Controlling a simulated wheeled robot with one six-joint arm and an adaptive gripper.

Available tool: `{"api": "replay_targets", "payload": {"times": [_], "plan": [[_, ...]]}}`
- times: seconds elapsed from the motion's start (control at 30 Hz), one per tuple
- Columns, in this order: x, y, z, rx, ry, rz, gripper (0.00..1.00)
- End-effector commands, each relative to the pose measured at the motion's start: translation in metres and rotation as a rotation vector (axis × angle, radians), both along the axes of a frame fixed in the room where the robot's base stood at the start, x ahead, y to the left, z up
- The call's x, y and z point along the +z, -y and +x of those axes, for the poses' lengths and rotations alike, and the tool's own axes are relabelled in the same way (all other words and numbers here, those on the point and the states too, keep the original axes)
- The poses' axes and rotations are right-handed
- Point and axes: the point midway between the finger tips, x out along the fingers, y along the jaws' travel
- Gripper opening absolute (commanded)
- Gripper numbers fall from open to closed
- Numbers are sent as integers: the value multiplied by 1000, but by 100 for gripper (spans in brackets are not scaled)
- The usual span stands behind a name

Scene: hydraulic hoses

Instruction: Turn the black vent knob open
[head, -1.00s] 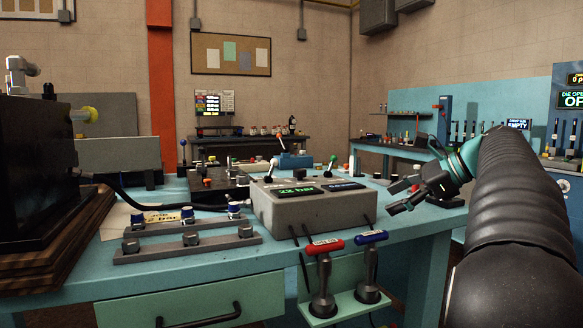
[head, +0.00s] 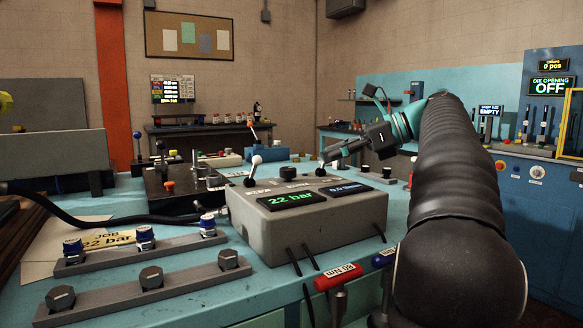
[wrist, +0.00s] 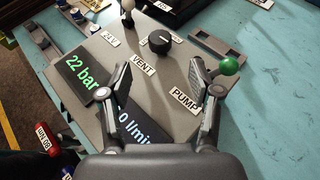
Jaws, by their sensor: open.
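The black vent knob (wrist: 160,41) is a round dial with a white mark, on top of the grey control box (head: 283,229) beyond its VENT label (wrist: 143,65). It also shows in the head view (head: 287,172). My gripper (wrist: 161,66) is open and empty above the box. In the wrist view its two fingers are spread to the left and right, and the knob lies ahead of the gap between the tips, untouched. In the head view my gripper (head: 328,158) is to the right of the knob and above the box.
A green ball handle (wrist: 229,66) stands close by my right finger, near the PUMP label (wrist: 185,99). A white ball lever (head: 257,160) stands left of the knob. A green display (head: 291,201) reads 22 bar. Red (head: 338,277) and blue handles (head: 384,258) stand in front.

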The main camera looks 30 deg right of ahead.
Motion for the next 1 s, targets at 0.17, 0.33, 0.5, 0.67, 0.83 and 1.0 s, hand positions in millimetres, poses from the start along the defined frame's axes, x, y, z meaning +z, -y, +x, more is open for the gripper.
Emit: {"api": "replay_targets", "payload": {"times": [0.17, 0.33, 0.5, 0.67, 0.83, 1.0], "plan": [[-13, -24, 21, 3, 0, 0, 63], [-25, -43, 40, 1, -1, 0, 63], [-33, -57, 53, -2, 1, -1, 63], [-37, -63, 60, -4, 1, -1, 63], [-38, -65, 61, -5, 1, -2, 63], [-38, -64, 61, -5, 1, -2, 58]]}}
